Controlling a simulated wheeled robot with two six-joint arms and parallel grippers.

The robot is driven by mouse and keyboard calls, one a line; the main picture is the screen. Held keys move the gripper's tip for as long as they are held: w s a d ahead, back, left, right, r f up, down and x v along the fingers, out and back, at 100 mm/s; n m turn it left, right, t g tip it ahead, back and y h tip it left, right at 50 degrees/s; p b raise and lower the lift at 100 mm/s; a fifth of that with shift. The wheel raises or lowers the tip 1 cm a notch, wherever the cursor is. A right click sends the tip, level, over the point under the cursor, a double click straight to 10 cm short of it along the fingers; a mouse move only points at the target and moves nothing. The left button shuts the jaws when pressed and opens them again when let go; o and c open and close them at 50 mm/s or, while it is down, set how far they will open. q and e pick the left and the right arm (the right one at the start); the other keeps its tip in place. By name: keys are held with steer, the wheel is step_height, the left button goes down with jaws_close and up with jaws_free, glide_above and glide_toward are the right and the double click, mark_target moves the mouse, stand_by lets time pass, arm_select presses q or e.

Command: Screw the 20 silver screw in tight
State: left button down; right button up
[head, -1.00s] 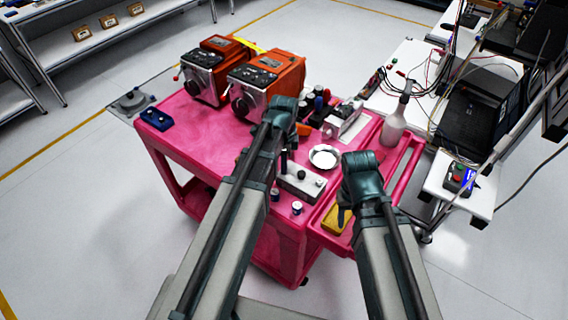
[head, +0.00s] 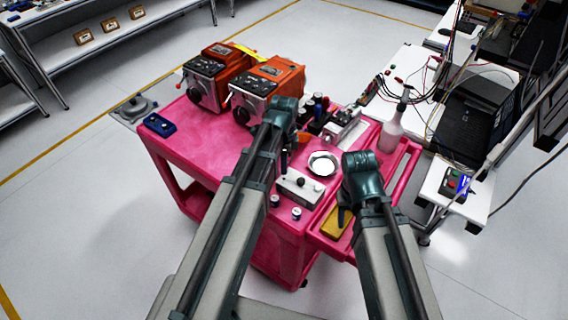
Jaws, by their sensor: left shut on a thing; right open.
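Two orange units with silver front panels, dark knobs and dark sockets stand at the back of the pink cart: a left unit (head: 213,75) and a right unit (head: 266,86). I cannot make out the silver screw. My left gripper (head: 279,140) is over the middle of the cart, in front of the right unit. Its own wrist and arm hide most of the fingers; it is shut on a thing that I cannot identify. My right gripper (head: 344,207) is open and empty, low over the cart's right front side, near a yellow block (head: 336,221).
A silver dish (head: 322,164) and a white block with a dark knob (head: 298,185) lie between my arms. Two small cylinders (head: 296,213) stand near the front edge. A spray bottle (head: 391,132) stands at the right.

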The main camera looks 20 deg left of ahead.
arm_select(q)
step_height(320, 180, up, 6)
steer(key=p, duration=0.5)
steer(key=shift+f+p, duration=0.2)
steer(key=shift+p, duration=0.1)
steer(key=shift+f, duration=0.1)
steer(key=shift+f+b, duration=0.2)
steer(key=shift+b, duration=0.1)
steer(key=shift+f+b, duration=3.3)
steer(key=shift+b, duration=0.05)
steer(key=shift+f+b, duration=0.95)
steer(key=shift+m, duration=0.3)
